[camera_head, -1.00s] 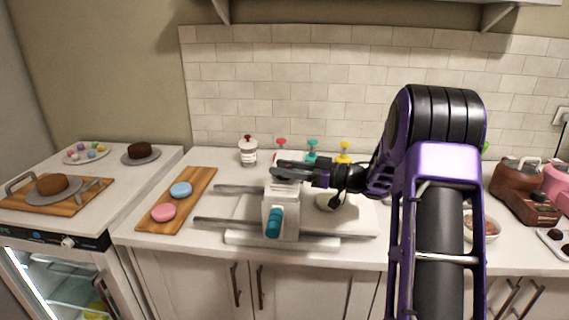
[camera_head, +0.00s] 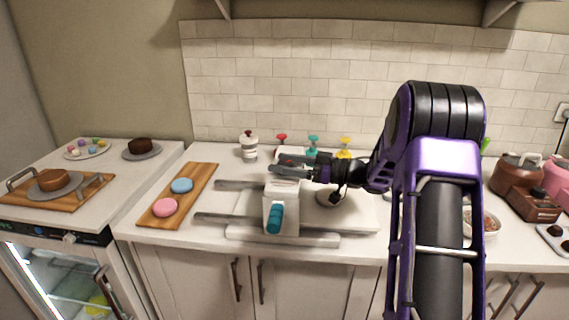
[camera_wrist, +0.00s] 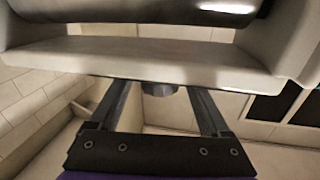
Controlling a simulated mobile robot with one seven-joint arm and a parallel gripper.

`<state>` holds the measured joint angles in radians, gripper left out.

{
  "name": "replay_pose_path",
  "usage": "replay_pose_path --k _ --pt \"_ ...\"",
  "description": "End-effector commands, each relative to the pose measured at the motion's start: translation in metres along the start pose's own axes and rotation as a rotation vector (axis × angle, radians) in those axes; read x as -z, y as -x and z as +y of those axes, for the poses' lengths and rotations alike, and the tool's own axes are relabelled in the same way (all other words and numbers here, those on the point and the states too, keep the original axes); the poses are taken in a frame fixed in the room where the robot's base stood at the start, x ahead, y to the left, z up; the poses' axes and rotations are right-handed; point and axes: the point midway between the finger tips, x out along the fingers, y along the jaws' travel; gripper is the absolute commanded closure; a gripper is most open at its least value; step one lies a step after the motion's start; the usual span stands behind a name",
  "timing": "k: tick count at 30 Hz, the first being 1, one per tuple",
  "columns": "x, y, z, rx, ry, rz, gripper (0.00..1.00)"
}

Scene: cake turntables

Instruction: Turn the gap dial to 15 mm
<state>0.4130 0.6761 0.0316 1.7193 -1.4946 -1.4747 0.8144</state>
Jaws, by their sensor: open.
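A white dough-sheeter-like machine (camera_head: 282,208) stands on the counter, with a teal handle (camera_head: 275,218) on its front and grey rails (camera_head: 222,218) running sideways. My gripper (camera_head: 278,172) is at the top of this machine, reaching in from the right. In the wrist view, my gripper (camera_wrist: 158,92) has its two dark fingers spread apart. A small dark faceted knob (camera_wrist: 158,90) shows between the fingertips, under the edge of a pale body (camera_wrist: 160,60). The fingers look clear of the knob's sides. No scale or number can be read, so the dial's setting cannot be told.
A wooden board (camera_head: 200,193) with pink and blue discs lies left of the machine. A red-topped white jar (camera_head: 249,147) and red, teal and yellow-topped items (camera_head: 313,146) stand behind. A bowl (camera_head: 483,221) and brown container (camera_head: 515,178) are at right.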

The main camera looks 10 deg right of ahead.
Motion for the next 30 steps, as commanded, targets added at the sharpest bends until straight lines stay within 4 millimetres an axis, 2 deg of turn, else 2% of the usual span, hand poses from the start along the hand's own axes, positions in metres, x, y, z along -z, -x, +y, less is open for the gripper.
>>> replay_pose_path --k 5,21,25,30 --pt "0.000 0.018 0.001 -0.003 0.001 -0.001 0.19" --pt "0.000 0.143 0.001 -0.003 0.000 0.001 0.19" --pt "0.000 0.161 0.001 -0.002 0.000 0.001 0.19" --pt "0.000 0.172 0.000 -0.001 -0.001 0.000 0.19"
